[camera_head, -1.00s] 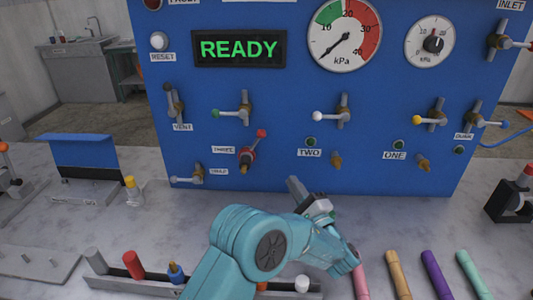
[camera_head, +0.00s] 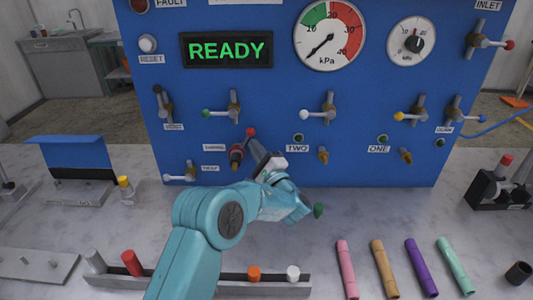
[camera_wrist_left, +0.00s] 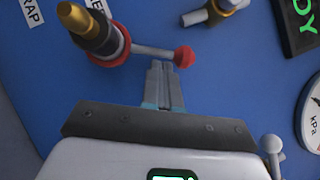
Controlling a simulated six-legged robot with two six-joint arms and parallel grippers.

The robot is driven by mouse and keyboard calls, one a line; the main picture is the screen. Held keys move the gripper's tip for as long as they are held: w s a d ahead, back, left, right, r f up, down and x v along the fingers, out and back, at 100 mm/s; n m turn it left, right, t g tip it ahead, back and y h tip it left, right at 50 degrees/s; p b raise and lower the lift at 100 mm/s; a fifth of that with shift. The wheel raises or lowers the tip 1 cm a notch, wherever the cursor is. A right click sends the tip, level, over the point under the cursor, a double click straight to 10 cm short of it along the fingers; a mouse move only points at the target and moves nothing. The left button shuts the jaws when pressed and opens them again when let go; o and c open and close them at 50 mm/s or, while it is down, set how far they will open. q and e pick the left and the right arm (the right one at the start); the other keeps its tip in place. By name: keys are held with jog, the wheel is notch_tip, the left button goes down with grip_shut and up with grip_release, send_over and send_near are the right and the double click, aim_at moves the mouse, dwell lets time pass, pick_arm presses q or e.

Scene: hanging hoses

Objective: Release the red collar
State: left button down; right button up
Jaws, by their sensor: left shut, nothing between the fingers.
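The red collar (camera_head: 237,155) is a ring around the dark, brass-tipped fitting of the third port on the blue panel. In the left wrist view the collar (camera_wrist_left: 122,48) shows at upper left, with a lever running from it to a red ball (camera_wrist_left: 184,56). My left gripper (camera_head: 256,150) is shut and empty. Its fingertips (camera_wrist_left: 163,68) are just beside the lever and red ball, right of the collar; whether they touch is unclear. My right gripper is not in view.
The blue panel (camera_head: 370,160) carries several other valves and a READY display (camera_head: 227,50). A black holder (camera_head: 487,190) stands at right.

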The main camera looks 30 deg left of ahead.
aim_at(245, 142)
pick_arm(q)
jog(key=shift+w+a, duration=0.1)
jog(key=shift+a, duration=0.1)
dwell(0.3)
jog(key=n+g+b, duration=0.1)
jog(key=n+b, duration=0.1)
jog(key=b, duration=0.1)
jog(key=s+a+r+n+g+h+b, duration=0.1)
jog(key=n+b, duration=0.1)
jog(key=b, duration=0.1)
jog(key=a+r+n+h+b, duration=0.1)
jog(key=n+b, duration=0.1)
jog(key=b, duration=0.1)
jog(key=shift+s+a+g, duration=0.2)
jog(key=shift+a+g, duration=0.05)
jog(key=shift+g, duration=0.15)
jog(key=shift+s+a+r+n+g+h+b, duration=0.2)
jog(key=shift+a+n+h+b, duration=0.2)
jog(key=shift+n+b, duration=0.15)
jog(key=shift+s+a+r+n+g+h+b, duration=0.1)
jog(key=shift+s+a+r+n+h+b, duration=0.1)
jog(key=shift+a+n+h+b, duration=0.25)
jog(key=shift+s+a+r+n+h+b, duration=0.1)
jog(key=shift+s+a+n+h+b, duration=0.1)
jog(key=shift+a+n+h+b, duration=0.3)
jog(key=shift+s+a+r+n+h+b, duration=0.1)
jog(key=shift+s+a+n+h+b, duration=0.15)
jog(key=shift+n+h+b, duration=0.4)
jog(key=shift+a, duration=0.1)
